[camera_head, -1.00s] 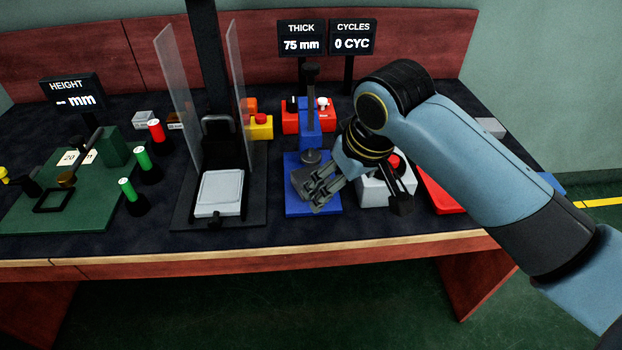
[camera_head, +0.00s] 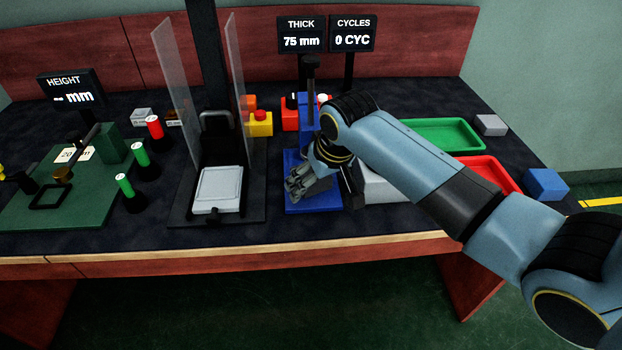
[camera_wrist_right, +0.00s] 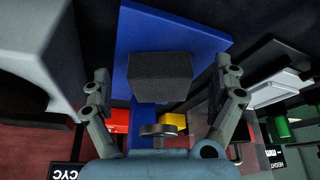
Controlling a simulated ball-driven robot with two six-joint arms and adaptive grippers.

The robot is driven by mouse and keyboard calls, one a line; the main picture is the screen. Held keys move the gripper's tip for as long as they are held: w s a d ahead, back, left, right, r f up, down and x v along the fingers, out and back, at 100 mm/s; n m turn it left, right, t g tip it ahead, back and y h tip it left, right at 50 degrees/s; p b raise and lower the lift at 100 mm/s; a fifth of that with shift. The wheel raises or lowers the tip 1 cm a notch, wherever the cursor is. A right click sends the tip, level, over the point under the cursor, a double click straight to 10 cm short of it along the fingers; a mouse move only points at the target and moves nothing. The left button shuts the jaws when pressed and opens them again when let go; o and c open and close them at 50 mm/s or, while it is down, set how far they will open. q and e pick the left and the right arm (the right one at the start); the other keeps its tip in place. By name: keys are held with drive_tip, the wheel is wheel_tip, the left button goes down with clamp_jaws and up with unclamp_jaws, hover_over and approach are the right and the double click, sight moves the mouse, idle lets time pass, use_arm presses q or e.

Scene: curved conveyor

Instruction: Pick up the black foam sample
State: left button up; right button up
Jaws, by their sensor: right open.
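The black foam sample (camera_wrist_right: 160,78) is a dark grey block on the blue base plate (camera_wrist_right: 205,45) of the thickness gauge, seen in the right wrist view. In the head view my right gripper (camera_head: 300,192) is over the blue base plate (camera_head: 325,204) and hides the foam. In the right wrist view the right gripper (camera_wrist_right: 158,85) is open, with one finger on each side of the foam and a gap on both sides. The round gauge foot (camera_wrist_right: 158,130) shows beside the foam. My left gripper is not in view.
A clear-walled press (camera_head: 215,215) stands left of the gauge. A white box (camera_head: 385,185) is just right of my gripper, partly hidden by my arm. Green (camera_head: 440,133) and red (camera_head: 497,170) trays and a blue block (camera_head: 546,184) lie further right.

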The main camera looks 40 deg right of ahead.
drive_tip(key=shift+w+f, duration=0.25)
drive_tip(key=shift+f, duration=0.25)
drive_tip(key=shift+c, duration=0.2)
drive_tip(key=c, duration=0.9)
drive_tip(key=shift+r, duration=0.1)
